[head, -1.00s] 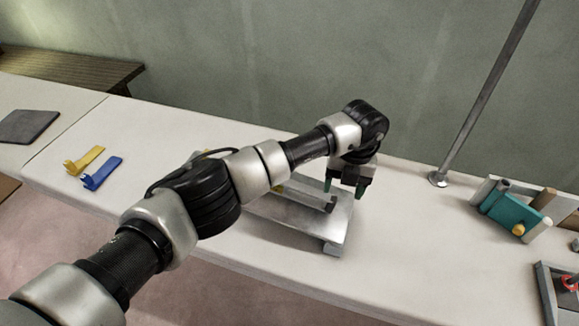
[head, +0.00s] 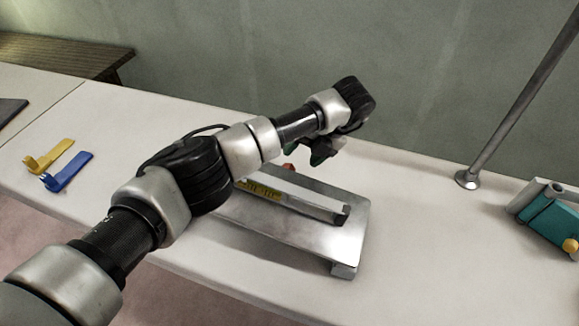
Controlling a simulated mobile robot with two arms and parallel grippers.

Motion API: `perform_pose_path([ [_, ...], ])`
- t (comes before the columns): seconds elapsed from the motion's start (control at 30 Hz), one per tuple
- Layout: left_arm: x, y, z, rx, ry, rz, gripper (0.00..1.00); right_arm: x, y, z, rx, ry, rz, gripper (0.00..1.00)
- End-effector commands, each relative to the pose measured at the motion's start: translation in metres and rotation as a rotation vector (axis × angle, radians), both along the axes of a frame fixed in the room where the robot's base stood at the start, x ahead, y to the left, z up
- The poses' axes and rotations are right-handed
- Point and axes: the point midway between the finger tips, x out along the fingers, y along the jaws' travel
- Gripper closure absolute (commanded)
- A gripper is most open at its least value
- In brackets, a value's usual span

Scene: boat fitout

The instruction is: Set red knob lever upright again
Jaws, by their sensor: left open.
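A metal plate fixture (head: 345,238) stands on the white bench, with a long pale bar (head: 308,205) on it bearing a yellow label. A small red knob (head: 289,167) shows just behind the bar, close below my left gripper. Its lever is mostly hidden by my arm and the bar, so its tilt cannot be told. My left gripper (head: 306,155) is open, with green-tipped fingers over the back side of the fixture. No contact with the knob can be made out. My right gripper is not in view.
A yellow piece (head: 50,155) and a blue piece (head: 68,172) lie on the bench at left. A metal pole (head: 510,115) rises from the bench at right. A teal block assembly (head: 545,222) stands at the right edge. The bench right of the fixture is clear.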

Motion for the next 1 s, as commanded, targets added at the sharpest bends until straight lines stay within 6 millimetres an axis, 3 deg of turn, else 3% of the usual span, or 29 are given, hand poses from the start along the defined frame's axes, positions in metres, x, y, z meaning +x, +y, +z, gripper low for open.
perform_pose_path([
  [0.03,-0.001,0.006,-0.013,-0.001,0.005,0.002,0.37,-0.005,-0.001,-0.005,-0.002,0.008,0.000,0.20],
  [0.3,0.000,0.027,-0.045,-0.001,0.002,0.001,0.37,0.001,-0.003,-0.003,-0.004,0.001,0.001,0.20],
  [0.73,0.000,0.032,-0.053,0.000,0.000,0.000,0.37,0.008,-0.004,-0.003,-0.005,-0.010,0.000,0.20],
  [1.0,0.000,0.031,-0.054,-0.002,0.001,0.000,0.79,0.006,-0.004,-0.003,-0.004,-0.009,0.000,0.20],
])
